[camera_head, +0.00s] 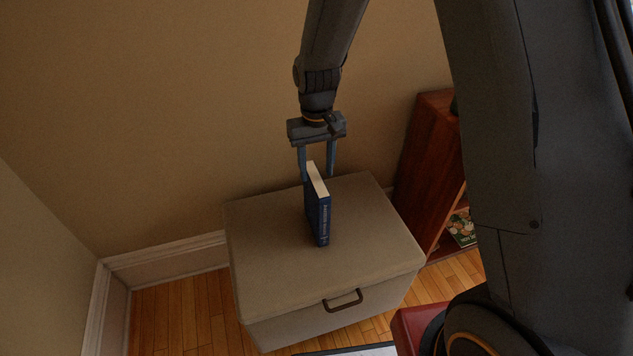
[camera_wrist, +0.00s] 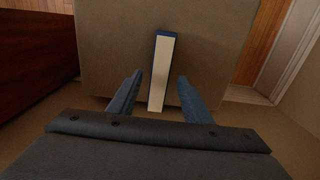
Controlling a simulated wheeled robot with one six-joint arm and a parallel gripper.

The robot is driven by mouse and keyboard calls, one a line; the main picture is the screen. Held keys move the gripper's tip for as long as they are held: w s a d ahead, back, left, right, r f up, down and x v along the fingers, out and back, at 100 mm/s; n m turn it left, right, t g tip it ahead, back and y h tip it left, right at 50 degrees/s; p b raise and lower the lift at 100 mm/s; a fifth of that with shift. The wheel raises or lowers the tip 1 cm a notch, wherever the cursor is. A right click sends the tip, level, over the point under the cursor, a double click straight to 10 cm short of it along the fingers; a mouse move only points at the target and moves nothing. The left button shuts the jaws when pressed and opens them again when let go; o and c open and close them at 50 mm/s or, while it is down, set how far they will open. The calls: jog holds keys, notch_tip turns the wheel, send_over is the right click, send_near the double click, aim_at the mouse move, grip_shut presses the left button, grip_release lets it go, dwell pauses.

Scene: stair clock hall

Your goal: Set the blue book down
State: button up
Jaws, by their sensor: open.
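The blue book (camera_head: 317,212) stands upright on the lid of a beige storage box (camera_head: 375,235), its spine facing the front. In the wrist view the book (camera_wrist: 161,75) shows its pale page edge from above. My gripper (camera_head: 317,176) is open at the back end of the book. In the wrist view my gripper's two fingers (camera_wrist: 158,78) lie on either side of the book, with a gap on each side. The lower far part of the book is hidden.
A reddish wooden bookcase (camera_head: 426,165) stands right of the box, with a green-covered book (camera_head: 462,228) on a low shelf. The wall is close behind the box. The box has a dark handle (camera_head: 343,300) in front. The lid around the book is clear.

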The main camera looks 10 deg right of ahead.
jog(key=shift+r, duration=1.75)
jog(key=shift+s+d+r, duration=0.1)
jog(key=shift+d+r, duration=0.05)
jog(key=shift+d, duration=0.05)
jog(key=s+d+r+m, duration=0.2)
jog(key=s+d+r, duration=0.2)
jog(key=s+d, duration=0.5)
jog(key=s+d+r+m, duration=0.2)
jog(key=s+d+r, duration=0.3)
jog(key=s+d, duration=0.4)
jog(key=s, duration=0.3)
jog(key=shift+s+m, duration=0.35)
jog(key=shift+m, duration=0.05)
jog(key=a+r+n+p, duration=0.2)
jog(key=a+r+p, duration=0.1)
jog(key=a+p, duration=0.3)
jog(key=shift+a+r, duration=0.25)
jog(key=shift+r, duration=0.05)
